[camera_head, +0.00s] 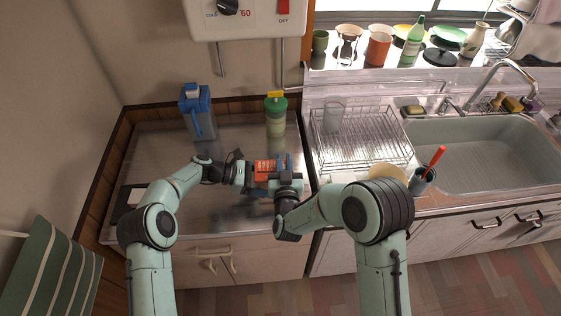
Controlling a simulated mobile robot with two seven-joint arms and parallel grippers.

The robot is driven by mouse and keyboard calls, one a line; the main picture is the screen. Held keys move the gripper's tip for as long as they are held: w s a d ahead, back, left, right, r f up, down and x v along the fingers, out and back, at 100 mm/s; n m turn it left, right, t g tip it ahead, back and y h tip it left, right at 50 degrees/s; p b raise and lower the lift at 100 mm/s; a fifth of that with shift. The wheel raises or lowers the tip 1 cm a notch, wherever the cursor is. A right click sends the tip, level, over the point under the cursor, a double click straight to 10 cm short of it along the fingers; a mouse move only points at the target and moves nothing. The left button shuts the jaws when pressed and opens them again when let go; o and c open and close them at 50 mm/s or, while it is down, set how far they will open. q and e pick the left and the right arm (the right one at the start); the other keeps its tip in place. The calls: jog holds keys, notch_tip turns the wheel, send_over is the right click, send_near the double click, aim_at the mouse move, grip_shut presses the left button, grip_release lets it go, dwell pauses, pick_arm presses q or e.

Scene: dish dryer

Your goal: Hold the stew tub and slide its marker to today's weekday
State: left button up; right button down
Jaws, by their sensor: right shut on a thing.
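The stew tub, an orange-red box with pale lettering (267,167), is at the middle of the steel counter, with a blue part at its right end. My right gripper (276,179) is at the tub's front right side and shut on it. Its fingers and wrist hide the tub's lower front. My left gripper (246,173) is close against the tub's left end. Its fingertips are too small and dark to tell if they are open or touching. The marker and any weekday lettering cannot be made out.
A wire dish rack (360,150) holding a clear glass is to the right, beside the sink (480,155). A cup with a red-handled tool (421,181) stands at front right.

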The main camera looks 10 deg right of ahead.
pick_arm(q)
jog(key=shift+w+a, duration=0.1)
jog(key=shift+a, duration=0.1)
pick_arm(e)
jog(key=c, duration=1.1)
grip_release()
jog(key=shift+d, duration=0.25)
jog(key=shift+c, duration=0.2)
pick_arm(q)
jog(key=shift+d, duration=0.1)
pick_arm(e)
jog(key=shift+a, duration=0.1)
jog(key=shift+s+a, duration=0.1)
jog(key=shift+s, duration=0.35)
jog(key=s, duration=1.1)
jog(key=shift+a, duration=0.25)
pick_arm(q)
jog(key=o, duration=1.4)
